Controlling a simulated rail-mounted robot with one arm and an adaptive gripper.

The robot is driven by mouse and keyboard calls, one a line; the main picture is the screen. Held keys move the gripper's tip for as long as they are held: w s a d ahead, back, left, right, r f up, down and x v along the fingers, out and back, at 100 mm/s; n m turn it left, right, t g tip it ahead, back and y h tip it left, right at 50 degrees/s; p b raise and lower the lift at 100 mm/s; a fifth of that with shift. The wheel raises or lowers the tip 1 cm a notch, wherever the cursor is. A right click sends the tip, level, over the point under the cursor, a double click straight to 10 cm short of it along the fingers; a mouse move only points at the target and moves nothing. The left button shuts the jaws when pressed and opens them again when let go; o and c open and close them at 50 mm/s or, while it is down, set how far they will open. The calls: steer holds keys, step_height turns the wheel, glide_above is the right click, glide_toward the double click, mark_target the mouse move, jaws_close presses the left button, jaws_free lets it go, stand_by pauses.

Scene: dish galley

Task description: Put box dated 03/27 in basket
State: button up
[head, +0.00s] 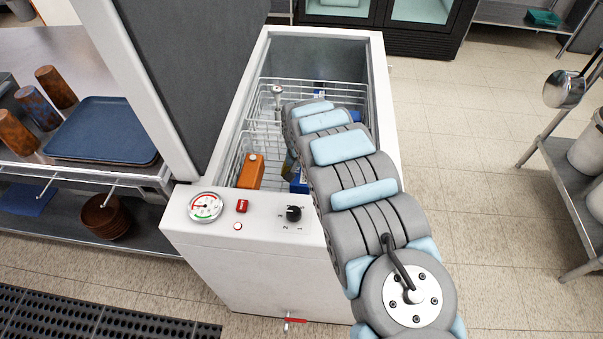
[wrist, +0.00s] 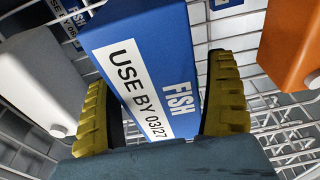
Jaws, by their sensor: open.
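The blue box dated 03/27 (wrist: 150,60) is marked FISH and USE BY 03/27 and shows large in the wrist view. My gripper (wrist: 157,72) is open, with one yellow-padded finger on each side of this box. I cannot tell whether the fingers touch it. A white wire basket (head: 243,138) shows inside the chest.
An orange box (head: 250,172) stands left of my arm in the chest; an orange box also shows at right in the wrist view (wrist: 291,45). A white box (wrist: 38,72) and another dated blue box (wrist: 68,14) are at left. The chest's rim (head: 385,90) surrounds my arm.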

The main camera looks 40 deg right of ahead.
steer(key=r+p, duration=0.1)
steer(key=r, duration=0.1)
steer(key=r+p, duration=0.1)
steer(key=r, duration=0.2)
steer(key=r+p, duration=0.1)
steer(key=r, duration=0.2)
steer(key=shift+s+a+r, duration=0.15)
steer(key=shift+s+a, duration=0.25)
steer(key=r+p, duration=0.2)
steer(key=p, duration=0.1)
steer(key=r+p, duration=0.1)
steer(key=shift+s+a+r+p, duration=0.15)
steer(key=shift+a+r+p, duration=0.15)
steer(key=shift+p, duration=0.05)
